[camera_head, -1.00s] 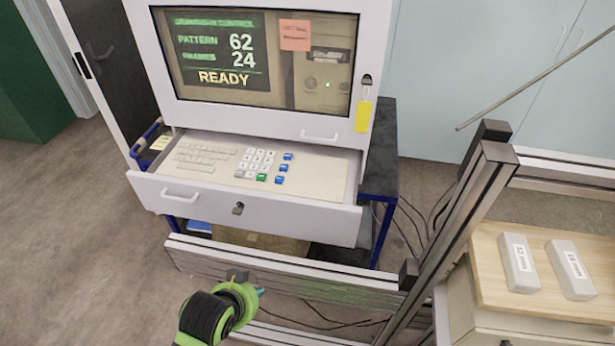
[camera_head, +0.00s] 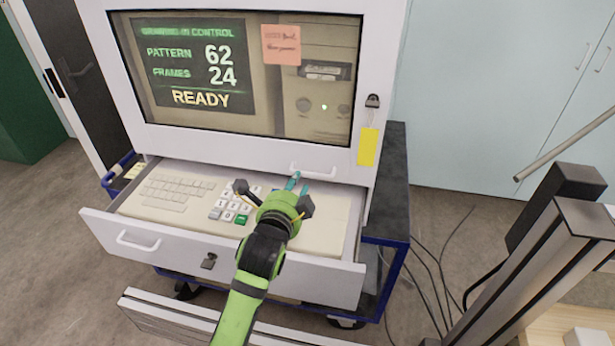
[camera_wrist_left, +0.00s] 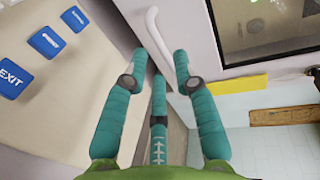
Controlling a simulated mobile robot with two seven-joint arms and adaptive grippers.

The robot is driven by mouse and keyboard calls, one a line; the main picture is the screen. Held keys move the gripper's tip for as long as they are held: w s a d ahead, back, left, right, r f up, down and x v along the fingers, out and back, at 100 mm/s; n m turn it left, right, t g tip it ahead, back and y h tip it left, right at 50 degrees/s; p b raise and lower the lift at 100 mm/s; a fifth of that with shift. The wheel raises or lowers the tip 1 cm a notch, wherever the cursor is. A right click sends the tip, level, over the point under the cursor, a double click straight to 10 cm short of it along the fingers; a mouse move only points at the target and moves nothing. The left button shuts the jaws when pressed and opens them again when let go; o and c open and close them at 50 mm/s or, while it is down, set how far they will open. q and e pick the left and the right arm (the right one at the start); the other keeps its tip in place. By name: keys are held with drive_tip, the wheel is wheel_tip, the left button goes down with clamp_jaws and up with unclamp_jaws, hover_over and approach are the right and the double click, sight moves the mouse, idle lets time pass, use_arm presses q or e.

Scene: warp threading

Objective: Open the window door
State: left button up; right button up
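The window door (camera_head: 210,146) is a white-framed glass panel on the front of the control cabinet, and it looks closed. Its white bar handle (camera_head: 313,172) is on the lower edge, right of centre. My left gripper (camera_head: 297,182) is just below the handle, over the open drawer. In the left wrist view, its teal fingers (camera_wrist_left: 158,60) are spread apart, and the handle (camera_wrist_left: 156,33) lies just beyond and between the tips. I cannot tell whether any finger touches it. Nothing is held. My right gripper is not in view.
The open drawer (camera_head: 130,218) with a keyboard and keypad sticks out beneath the door. A lock with a yellow tag (camera_head: 367,147) sits on the door's right side. A metal frame post (camera_head: 545,270) stands at the right. Cables lie on the floor.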

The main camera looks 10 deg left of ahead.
sight(303, 174)
use_arm(q)
drive_tip(key=x, duration=0.2)
drive_tip(key=shift+w+d+f, duration=0.1)
drive_tip(key=shift+w+f, duration=0.15)
drive_tip(key=x, duration=0.3)
drive_tip(key=shift+w+f, duration=0.2)
drive_tip(key=shift+w, duration=0.45)
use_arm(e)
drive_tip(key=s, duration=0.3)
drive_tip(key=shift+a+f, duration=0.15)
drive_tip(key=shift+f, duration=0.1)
